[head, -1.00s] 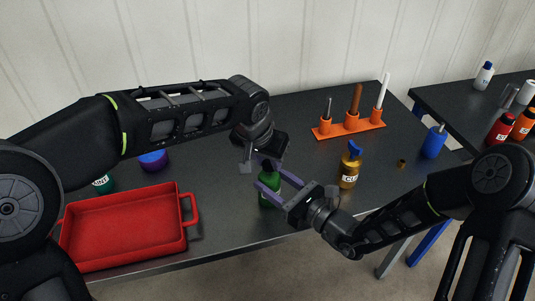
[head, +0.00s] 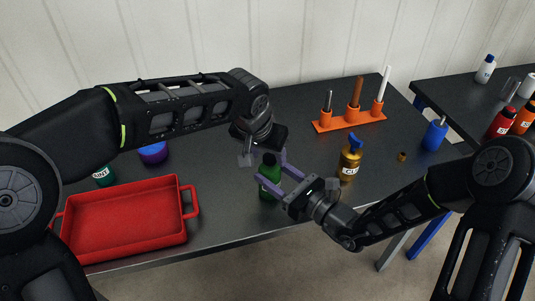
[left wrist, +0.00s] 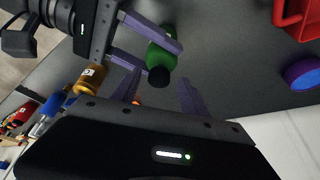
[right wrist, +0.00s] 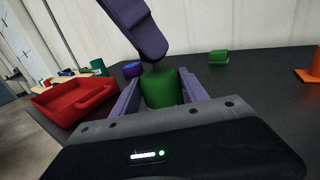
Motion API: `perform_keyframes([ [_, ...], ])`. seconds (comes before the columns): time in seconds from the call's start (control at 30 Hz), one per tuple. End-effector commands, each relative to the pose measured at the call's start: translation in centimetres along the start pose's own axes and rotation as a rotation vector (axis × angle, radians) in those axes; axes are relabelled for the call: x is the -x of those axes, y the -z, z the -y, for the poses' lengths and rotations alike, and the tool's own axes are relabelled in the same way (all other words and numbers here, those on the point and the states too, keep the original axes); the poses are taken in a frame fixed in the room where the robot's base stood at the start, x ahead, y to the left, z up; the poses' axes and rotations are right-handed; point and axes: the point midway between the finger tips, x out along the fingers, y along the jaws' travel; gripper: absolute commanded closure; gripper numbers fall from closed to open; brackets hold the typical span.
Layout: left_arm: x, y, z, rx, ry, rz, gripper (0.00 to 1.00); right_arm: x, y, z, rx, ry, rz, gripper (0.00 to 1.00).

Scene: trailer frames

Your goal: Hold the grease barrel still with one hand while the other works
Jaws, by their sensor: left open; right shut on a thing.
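The green grease barrel (head: 270,188) with a dark top stands on the dark table near its front edge. My right gripper (head: 278,181) is shut on its sides, and the right wrist view shows the barrel (right wrist: 162,90) between the fingers. My left gripper (head: 268,156) is open and empty just above the barrel. In the left wrist view the barrel's black cap (left wrist: 158,77) shows just beyond the open left fingers (left wrist: 160,95), apart from them. One left finger (right wrist: 140,28) hangs over the barrel in the right wrist view. The barrel's label is partly hidden by a right finger.
A red tray (head: 66,228) lies left of the barrel. A gold bottle (head: 349,166) stands to the right, a blue bottle (head: 433,136) beyond it. An orange rack (head: 350,124) with upright tools is at the back. A purple-blue round thing (head: 153,153) sits behind the tray.

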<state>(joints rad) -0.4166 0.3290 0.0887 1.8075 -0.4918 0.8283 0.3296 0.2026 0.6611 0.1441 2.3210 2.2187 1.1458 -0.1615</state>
Motion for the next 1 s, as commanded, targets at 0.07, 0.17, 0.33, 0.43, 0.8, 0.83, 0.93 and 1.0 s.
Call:
perform_keyframes([
  [0.07,0.9,0.1,0.0,0.0,-0.001,-0.004,0.48,0.1,0.5,0.1,-0.003,0.004,-0.013,0.95],
  [0.17,2.5,0.1,0.0,0.0,0.0,-0.005,0.48,0.1,0.5,0.1,-0.003,0.004,-0.013,0.95],
  [0.33,6.0,0.0,0.0,0.0,0.0,-0.005,0.48,0.1,0.5,0.1,-0.003,0.004,-0.013,0.95],
  [0.43,8.1,0.1,0.0,0.0,0.0,-0.006,0.48,0.1,0.5,0.1,-0.003,0.004,-0.013,0.95],
  [0.8,11.4,-0.1,0.0,-0.001,0.001,-0.001,0.48,0.1,0.5,0.1,-0.003,0.003,-0.013,0.95],
  [0.83,11.4,-0.1,0.0,-0.001,0.001,-0.001,0.48,0.1,0.5,0.1,-0.003,0.003,-0.013,0.95],
  [0.93,11.4,-0.1,0.0,-0.001,0.001,-0.001,0.48,0.1,0.5,0.1,-0.003,0.003,-0.013,0.95],
  [1.0,11.4,-0.1,0.0,-0.001,0.001,-0.001,0.48,0.1,0.5,0.1,-0.003,0.003,-0.012,0.95],
])
